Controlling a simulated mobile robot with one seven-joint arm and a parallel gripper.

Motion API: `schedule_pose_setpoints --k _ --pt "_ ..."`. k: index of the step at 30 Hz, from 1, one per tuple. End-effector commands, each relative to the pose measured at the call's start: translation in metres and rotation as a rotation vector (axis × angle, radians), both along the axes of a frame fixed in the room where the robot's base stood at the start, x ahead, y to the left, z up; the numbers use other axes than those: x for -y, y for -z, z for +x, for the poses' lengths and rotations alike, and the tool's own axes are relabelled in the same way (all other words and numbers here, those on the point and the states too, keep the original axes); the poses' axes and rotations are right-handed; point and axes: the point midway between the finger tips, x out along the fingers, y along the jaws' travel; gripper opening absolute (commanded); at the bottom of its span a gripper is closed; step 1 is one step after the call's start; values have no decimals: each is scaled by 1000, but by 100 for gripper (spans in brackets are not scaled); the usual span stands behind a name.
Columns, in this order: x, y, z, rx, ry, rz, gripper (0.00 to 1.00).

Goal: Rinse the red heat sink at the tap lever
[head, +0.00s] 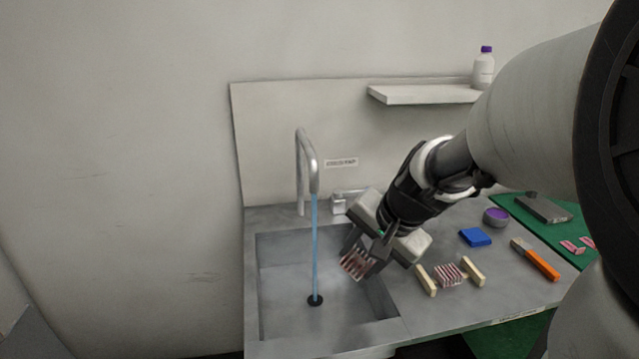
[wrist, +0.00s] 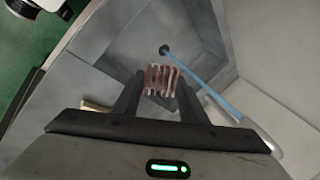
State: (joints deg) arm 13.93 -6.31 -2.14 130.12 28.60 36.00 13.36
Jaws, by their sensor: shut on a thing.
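My gripper (head: 362,258) is shut on a red and white finned heat sink (head: 354,264), held over the right part of the sink basin (head: 280,270). The heat sink also shows between the fingers in the wrist view (wrist: 161,80). A blue stream of water (head: 315,245) runs from the curved tap (head: 306,160) down to the black drain (head: 315,299). The heat sink is to the right of the stream and apart from it. The tap lever (head: 345,203) seems to be the metal block behind the basin, partly hidden by my gripper.
On the counter right of the basin, a second red and white finned block (head: 450,274) lies between two cream bars (head: 427,280). A blue block (head: 475,237), a purple-topped round container (head: 496,216) and an orange-handled tool (head: 541,264) lie farther right. A shelf (head: 420,95) holds a bottle (head: 484,68).

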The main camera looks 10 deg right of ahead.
Motion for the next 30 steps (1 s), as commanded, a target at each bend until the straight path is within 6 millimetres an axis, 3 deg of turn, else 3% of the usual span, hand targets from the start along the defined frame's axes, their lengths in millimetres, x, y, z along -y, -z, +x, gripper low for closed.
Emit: schedule_pose_setpoints --k 30 --pt "-36 19 94 -1 -2 1 16"
